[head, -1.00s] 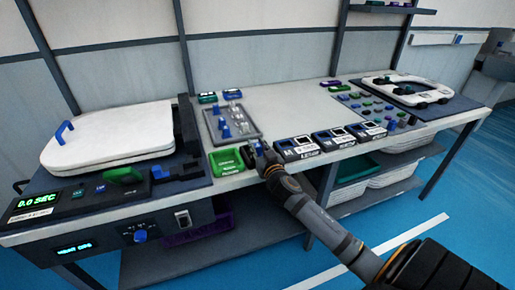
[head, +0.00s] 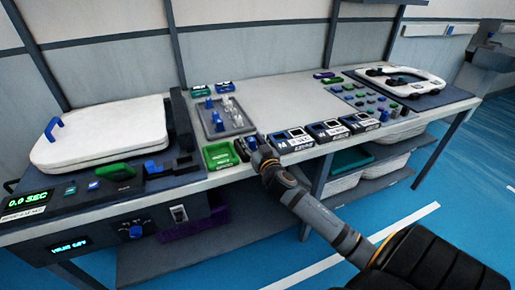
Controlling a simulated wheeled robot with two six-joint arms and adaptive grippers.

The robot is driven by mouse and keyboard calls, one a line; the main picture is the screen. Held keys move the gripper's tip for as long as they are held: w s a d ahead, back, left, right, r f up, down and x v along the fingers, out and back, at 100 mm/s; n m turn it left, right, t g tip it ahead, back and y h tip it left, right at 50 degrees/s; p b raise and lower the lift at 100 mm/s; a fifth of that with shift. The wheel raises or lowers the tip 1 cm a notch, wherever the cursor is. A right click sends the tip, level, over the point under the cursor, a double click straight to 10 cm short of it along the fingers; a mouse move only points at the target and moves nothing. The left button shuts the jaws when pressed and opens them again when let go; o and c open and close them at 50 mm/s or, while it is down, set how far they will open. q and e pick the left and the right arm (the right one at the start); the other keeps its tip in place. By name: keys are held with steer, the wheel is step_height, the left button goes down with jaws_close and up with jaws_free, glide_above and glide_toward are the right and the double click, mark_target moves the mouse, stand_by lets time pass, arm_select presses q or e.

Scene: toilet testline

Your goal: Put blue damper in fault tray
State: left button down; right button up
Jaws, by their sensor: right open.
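Several small blue pieces that look like dampers (head: 209,103) stand in a grey tray (head: 243,127) left of the table's middle, beside clear pieces. A green labelled tray (head: 221,156) lies at the front edge; its label is too small to read, so I cannot tell whether it is the fault tray. My right gripper (head: 251,150) is low at the front edge, just right of the green tray. It is open. A small blue patch shows at its fingers; I cannot tell whether it is a damper. My left gripper is out of view.
Several labelled dark boxes (head: 327,131) line the front edge right of my gripper. A white toilet seat (head: 415,83) lies on a dark mat at right, near small blue and green pieces. A white lid unit (head: 100,133) stands at left. The table's middle is clear.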

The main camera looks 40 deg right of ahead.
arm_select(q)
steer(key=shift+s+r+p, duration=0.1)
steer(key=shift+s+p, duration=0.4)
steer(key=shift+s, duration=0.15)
arm_select(e)
steer(key=v, duration=1.1)
steer(key=shift+s+a, duration=0.1)
